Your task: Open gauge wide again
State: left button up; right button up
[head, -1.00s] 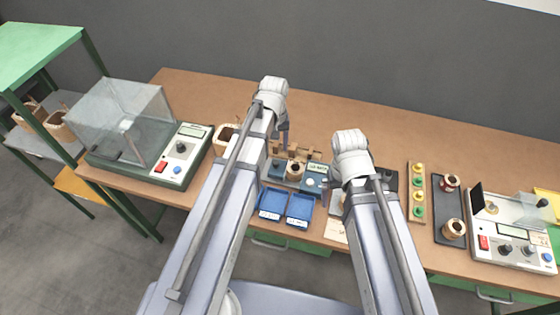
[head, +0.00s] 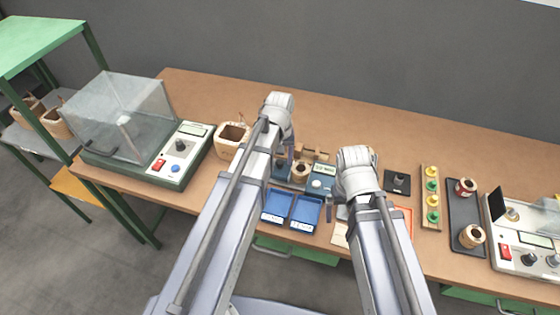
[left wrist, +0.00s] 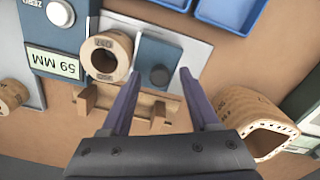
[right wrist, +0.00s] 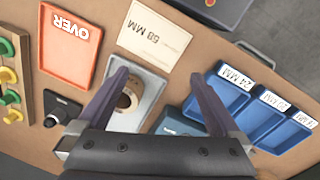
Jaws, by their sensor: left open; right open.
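The gauge (head: 281,183) stands mid-table. In the left wrist view it is a grey plate (left wrist: 186,50) with a blue block (left wrist: 158,50) carrying a dark round knob (left wrist: 160,75), and a display block (left wrist: 55,65) reading 59 MM. A tan coil (left wrist: 107,55) sits between the two blocks; whether it touches both I cannot tell. My left gripper (left wrist: 158,78) is open, its fingertips either side of the blue block's knob. My right gripper (right wrist: 158,78) is open and empty, over a grey tray (right wrist: 152,92) holding a coil (right wrist: 124,101).
Blue trays (head: 306,212) lie in front of the gauge. A wooden box (head: 231,141) stands left of it. An orange OVER tray (right wrist: 70,45) and a 58 MM card (right wrist: 155,32) lie near the right gripper.

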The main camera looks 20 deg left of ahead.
pick_arm(q)
jog(key=shift+c, duration=0.2)
grip_shut()
dwell(1.1)
